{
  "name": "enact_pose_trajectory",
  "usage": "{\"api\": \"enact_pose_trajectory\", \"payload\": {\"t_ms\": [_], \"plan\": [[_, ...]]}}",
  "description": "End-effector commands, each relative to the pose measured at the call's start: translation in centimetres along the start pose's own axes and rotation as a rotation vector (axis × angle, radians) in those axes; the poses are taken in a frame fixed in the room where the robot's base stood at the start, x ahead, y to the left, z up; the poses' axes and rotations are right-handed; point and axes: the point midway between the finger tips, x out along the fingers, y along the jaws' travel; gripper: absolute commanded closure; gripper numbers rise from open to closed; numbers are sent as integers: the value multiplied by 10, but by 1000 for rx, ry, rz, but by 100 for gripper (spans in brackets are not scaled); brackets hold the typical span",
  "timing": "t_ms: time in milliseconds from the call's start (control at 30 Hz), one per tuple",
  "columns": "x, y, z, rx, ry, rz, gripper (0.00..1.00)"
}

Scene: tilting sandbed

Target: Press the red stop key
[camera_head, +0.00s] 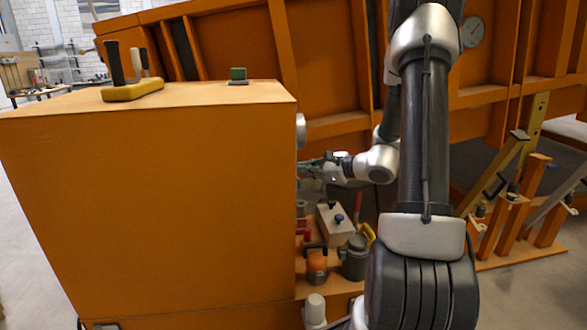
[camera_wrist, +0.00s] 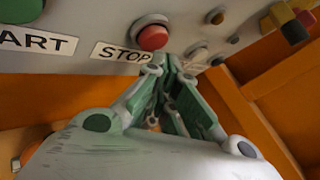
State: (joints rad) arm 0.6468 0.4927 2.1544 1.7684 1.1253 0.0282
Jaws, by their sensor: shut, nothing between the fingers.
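The red stop key (camera_wrist: 153,38) is a round button in a grey collar on a pale panel, above a white STOP label (camera_wrist: 122,52) in the wrist view. My gripper (camera_wrist: 172,62) is shut and empty, with its green-padded fingertips together. In that view the tips appear just below and right of the red key; I cannot tell whether they touch it. In the head view my gripper (camera_head: 308,167) is beside the right side of the orange cabinet (camera_head: 150,190), and the key is hidden there.
A green button (camera_wrist: 20,9) sits left of the stop key, above a partly cut-off label (camera_wrist: 38,42) reading ART. Further small knobs (camera_wrist: 198,52) lie to the right.

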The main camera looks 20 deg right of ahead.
Motion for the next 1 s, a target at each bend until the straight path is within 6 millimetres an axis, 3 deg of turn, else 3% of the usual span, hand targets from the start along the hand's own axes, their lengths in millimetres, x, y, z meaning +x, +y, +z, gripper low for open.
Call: {"api": "enact_pose_trajectory", "payload": {"t_ms": [1000], "plan": [[7, 5, 5, -1, 0, 1, 100]]}}
